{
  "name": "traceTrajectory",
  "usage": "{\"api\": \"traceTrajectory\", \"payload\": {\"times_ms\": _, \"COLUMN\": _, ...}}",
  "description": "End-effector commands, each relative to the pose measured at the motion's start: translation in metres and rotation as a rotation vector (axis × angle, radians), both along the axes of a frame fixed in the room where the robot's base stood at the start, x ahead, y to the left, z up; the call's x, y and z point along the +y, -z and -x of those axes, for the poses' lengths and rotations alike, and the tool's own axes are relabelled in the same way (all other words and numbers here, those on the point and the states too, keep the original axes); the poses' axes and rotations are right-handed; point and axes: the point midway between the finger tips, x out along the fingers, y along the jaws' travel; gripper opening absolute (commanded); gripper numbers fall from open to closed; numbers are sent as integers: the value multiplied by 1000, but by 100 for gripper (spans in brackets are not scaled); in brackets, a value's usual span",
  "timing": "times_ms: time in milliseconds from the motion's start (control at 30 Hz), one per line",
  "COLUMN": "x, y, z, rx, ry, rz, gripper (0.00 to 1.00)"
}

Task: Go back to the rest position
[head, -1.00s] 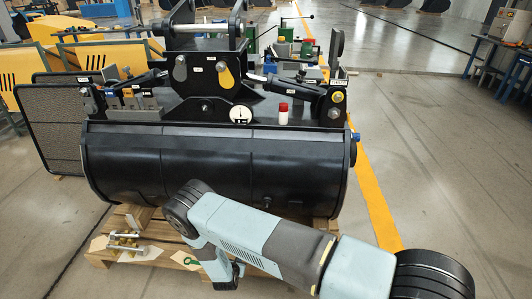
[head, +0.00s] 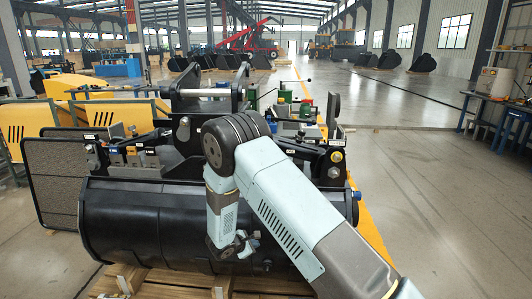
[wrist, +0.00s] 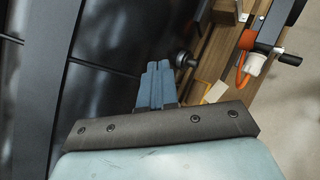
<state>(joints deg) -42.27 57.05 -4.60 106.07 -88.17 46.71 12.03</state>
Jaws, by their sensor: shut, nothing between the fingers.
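My gripper (head: 230,250) hangs in front of the lower face of the black bucket (head: 130,225) in the head view, below my bent arm. In the wrist view, the two blue-grey fingers of my gripper (wrist: 157,70) are together with nothing between them. The black bucket (wrist: 110,45) fills the left of that view. I cannot tell how far the fingers are from it. My arm hides the middle and right part of the bucket in the head view.
The bucket rests on a wooden pallet (head: 160,288). In the wrist view, a black round fitting (wrist: 184,60) is just right of the fingertips, and an orange and white part with a black handle (wrist: 262,50) lies farther right. Open floor (head: 440,200) is at right.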

Motion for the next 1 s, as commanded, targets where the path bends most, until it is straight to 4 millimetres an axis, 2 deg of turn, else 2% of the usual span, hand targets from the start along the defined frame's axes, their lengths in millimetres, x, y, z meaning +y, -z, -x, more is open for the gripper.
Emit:
{"api": "traceTrajectory", "payload": {"times_ms": 33, "x": -10, "y": -22, "z": -4, "rx": -14, "ry": 44, "rz": -24, "gripper": 0}}
{"api": "traceTrajectory", "payload": {"times_ms": 100, "x": -23, "y": -48, "z": -6, "rx": -28, "ry": 103, "rz": -54, "gripper": 0}}
{"api": "traceTrajectory", "payload": {"times_ms": 267, "x": -55, "y": -103, "z": -7, "rx": -58, "ry": 237, "rz": -124, "gripper": 0}}
{"api": "traceTrajectory", "payload": {"times_ms": 467, "x": -95, "y": -169, "z": 2, "rx": -90, "ry": 398, "rz": -217, "gripper": 0}}
{"api": "traceTrajectory", "payload": {"times_ms": 767, "x": -155, "y": -255, "z": 33, "rx": -136, "ry": 626, "rz": -366, "gripper": 0}}
{"api": "traceTrajectory", "payload": {"times_ms": 1000, "x": -198, "y": -314, "z": 70, "rx": -169, "ry": 798, "rz": -495, "gripper": 0}}
